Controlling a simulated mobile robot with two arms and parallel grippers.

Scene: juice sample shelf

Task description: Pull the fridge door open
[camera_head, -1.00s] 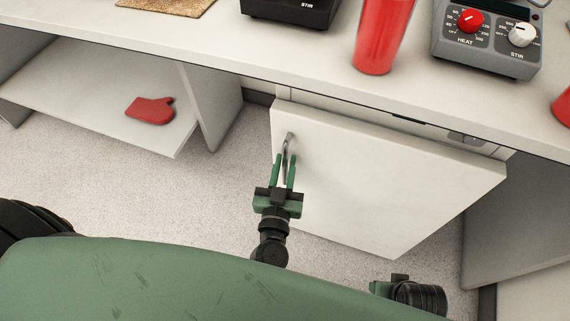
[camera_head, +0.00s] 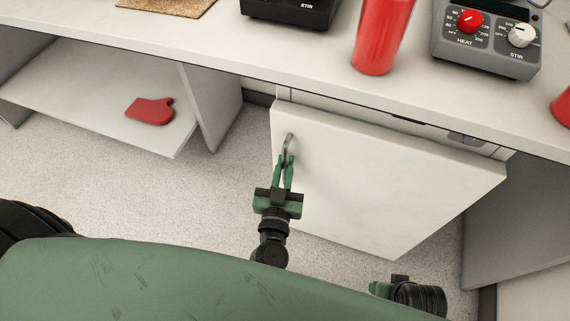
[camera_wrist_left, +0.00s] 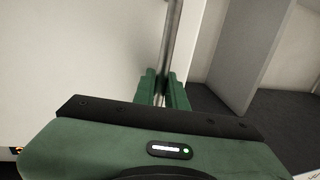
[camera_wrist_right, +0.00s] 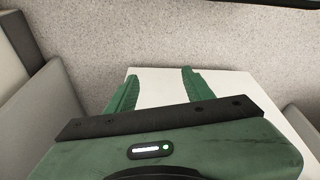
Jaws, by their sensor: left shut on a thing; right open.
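The white fridge door (camera_head: 400,180) is under the counter and looks shut or nearly so; I cannot tell if there is a gap. Its metal bar handle (camera_head: 290,142) is near the door's left edge. My left gripper (camera_head: 285,160) is shut on the handle. In the left wrist view the handle (camera_wrist_left: 172,40) runs up from between the green fingers (camera_wrist_left: 163,85). My right gripper is open and empty in the right wrist view (camera_wrist_right: 158,82), with the white door (camera_wrist_right: 230,85) beyond it. In the head view only part of the right arm shows at the bottom right.
A white counter (camera_head: 300,60) runs above the door, with a red cup (camera_head: 383,35) and a grey heat-and-stir device (camera_head: 487,40) on it. A low shelf (camera_head: 70,95) with a red mitt (camera_head: 150,110) stands at the left. Floor (camera_head: 100,195) is clear before it.

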